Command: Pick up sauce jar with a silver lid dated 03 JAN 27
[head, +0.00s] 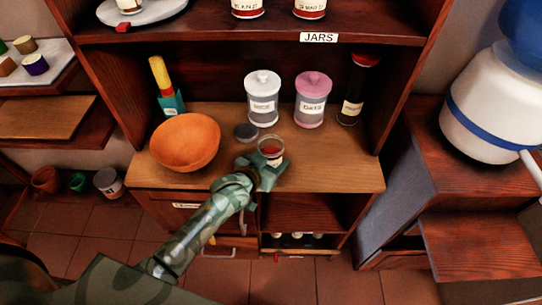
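A small glass jar (270,147) with red contents stands near the counter's front edge; I see no silver lid on it, and its date is not readable. My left gripper (270,168) is right at this jar, on its near side, and partly hides its lower part. I cannot tell whether the fingers are closed on it. A flat grey disc (246,131) lies just behind and left of the jar. Two jars with red bands and dated labels, a left one (247,8) and a right one (310,8), stand on the upper shelf, tops cut off. My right gripper is not in view.
On the counter (340,175) are an orange bowl (185,142), a white-lidded canister (262,98), a pink-lidded canister (313,100) and a dark red-capped bottle (354,90). A JARS label (319,37) marks the shelf edge. The counter's right front is clear.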

